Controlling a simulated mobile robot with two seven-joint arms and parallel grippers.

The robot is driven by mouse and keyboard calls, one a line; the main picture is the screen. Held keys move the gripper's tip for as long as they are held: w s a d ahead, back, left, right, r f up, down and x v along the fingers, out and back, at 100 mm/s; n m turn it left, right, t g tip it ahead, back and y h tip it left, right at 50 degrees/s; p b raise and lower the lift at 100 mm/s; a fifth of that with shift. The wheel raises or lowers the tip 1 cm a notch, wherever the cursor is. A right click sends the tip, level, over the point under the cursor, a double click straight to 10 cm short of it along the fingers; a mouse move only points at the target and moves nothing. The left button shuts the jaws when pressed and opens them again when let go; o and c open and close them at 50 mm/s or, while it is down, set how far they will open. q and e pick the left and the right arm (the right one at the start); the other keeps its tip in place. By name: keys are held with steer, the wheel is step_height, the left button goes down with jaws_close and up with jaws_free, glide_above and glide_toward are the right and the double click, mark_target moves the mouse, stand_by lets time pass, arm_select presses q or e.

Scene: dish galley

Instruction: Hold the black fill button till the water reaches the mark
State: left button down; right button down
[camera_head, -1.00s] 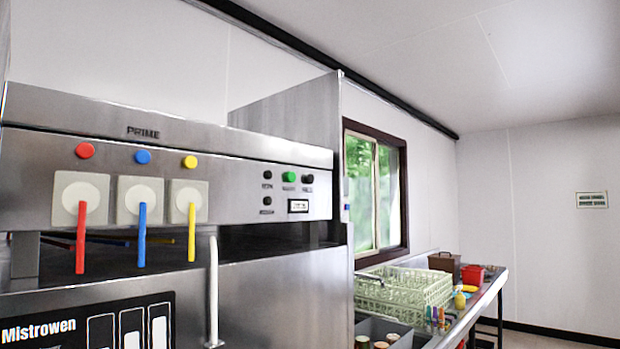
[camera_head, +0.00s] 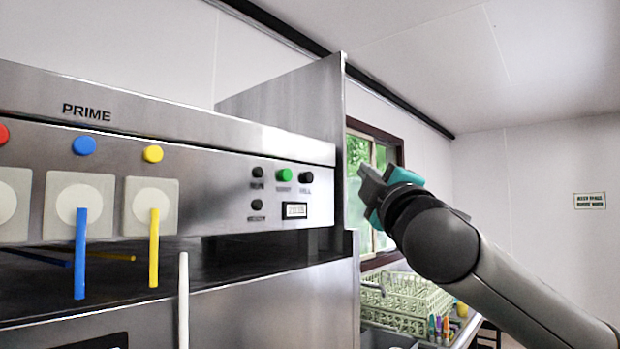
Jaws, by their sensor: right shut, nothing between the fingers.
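The steel dish machine's control panel (camera_head: 235,165) shows a small cluster of buttons at its right end. The black fill button (camera_head: 306,177) is at the top right of the cluster, beside a green button (camera_head: 284,175). A black button labelled RUN (camera_head: 258,172) is left of the green one, with another black button (camera_head: 256,204) below. A small display window (camera_head: 294,210) sits under the fill button. My right gripper (camera_head: 366,180) is shut and empty, to the right of the fill button and apart from it in the picture. No water or level mark shows. My left gripper is out of view.
Blue (camera_head: 80,250) and yellow (camera_head: 154,247) levers hang from the panel's left part. A pale upright handle (camera_head: 184,300) stands below. A side panel (camera_head: 290,105) rises behind the panel. A green dish rack (camera_head: 400,300) stands on the counter at right, partly behind my arm.

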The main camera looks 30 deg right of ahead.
mark_target(309, 177)
steer(key=w+a+p, duration=0.2)
steer(key=w+a, duration=0.1)
steer(key=w, duration=0.5)
steer(key=shift+w+a+p, duration=0.15)
steer(key=shift+a+p, duration=0.05)
steer(key=shift+p, duration=0.1)
stand_by(0.4)
steer(key=shift+w, duration=0.1)
stand_by(1.5)
steer(key=shift+w+a, duration=0.15)
steer(key=shift+w, duration=0.15)
steer(key=shift+w+a+p, duration=0.2)
steer(key=shift+w+p, duration=0.1)
steer(key=shift+w, duration=0.1)
stand_by(2.5)
stand_by(1.1)
steer(key=shift+s+d, duration=0.35)
steer(key=shift+s, duration=0.45)
